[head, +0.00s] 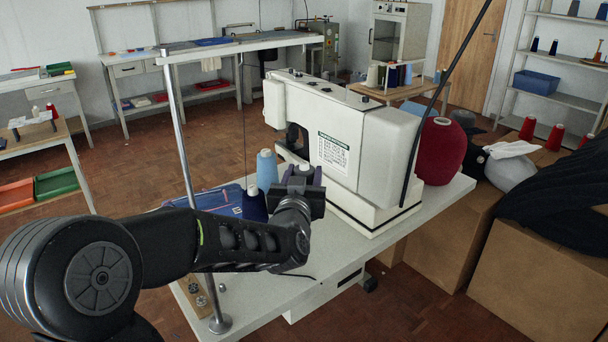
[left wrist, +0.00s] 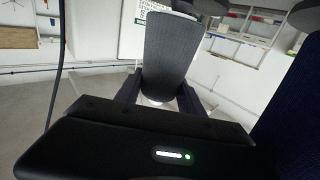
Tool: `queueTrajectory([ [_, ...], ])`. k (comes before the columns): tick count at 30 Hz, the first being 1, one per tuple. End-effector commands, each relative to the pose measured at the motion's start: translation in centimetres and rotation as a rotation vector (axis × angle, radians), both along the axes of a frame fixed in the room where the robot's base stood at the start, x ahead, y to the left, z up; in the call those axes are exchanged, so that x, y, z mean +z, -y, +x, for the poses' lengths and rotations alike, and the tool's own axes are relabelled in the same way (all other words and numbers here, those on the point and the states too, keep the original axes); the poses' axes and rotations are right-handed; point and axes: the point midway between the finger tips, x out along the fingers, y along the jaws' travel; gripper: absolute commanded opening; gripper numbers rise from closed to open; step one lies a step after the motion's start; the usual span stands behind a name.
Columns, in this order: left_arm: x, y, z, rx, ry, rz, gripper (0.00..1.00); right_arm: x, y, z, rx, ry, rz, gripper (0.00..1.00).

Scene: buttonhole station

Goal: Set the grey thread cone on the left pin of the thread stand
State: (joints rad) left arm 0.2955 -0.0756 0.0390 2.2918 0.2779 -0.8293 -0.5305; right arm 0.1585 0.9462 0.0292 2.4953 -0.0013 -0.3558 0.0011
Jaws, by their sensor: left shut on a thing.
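My left gripper (head: 304,187) is shut on the grey thread cone (left wrist: 168,55), which stands between the two fingers in the left wrist view. A dark blue surface (left wrist: 296,112) fills the right edge of the left wrist view. The thread stand's pins and base are hidden behind my arm and the cones, so I cannot make out the left pin.
The white sewing machine (head: 335,140) stands right behind the gripper on the pale table (head: 365,255). A metal post (head: 180,130) rises at the table's left. A large dark red cone (head: 441,152) stands right of the machine. A dark slanted rod (head: 446,90) crosses the view.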

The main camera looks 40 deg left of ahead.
Motion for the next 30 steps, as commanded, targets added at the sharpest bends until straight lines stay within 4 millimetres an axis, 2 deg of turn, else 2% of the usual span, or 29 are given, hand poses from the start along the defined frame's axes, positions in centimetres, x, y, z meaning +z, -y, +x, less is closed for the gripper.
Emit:
queueTrajectory([
  [16,-0.77,0.00,0.01,0.000,0.002,0.001,0.00,-0.91,0.00,-0.01,0.000,0.000,0.000,0.61],
  [17,-0.75,0.00,0.01,0.000,0.002,0.001,0.47,-0.90,0.00,-0.01,0.000,0.000,0.000,0.61],
  [26,-0.73,0.00,0.00,0.000,0.001,0.000,0.71,-0.83,0.00,-0.01,0.000,0.000,0.000,0.61],
  [30,-0.75,0.00,0.00,0.000,0.000,0.000,0.71,-0.84,0.00,-0.01,0.000,0.000,0.000,0.61],
])
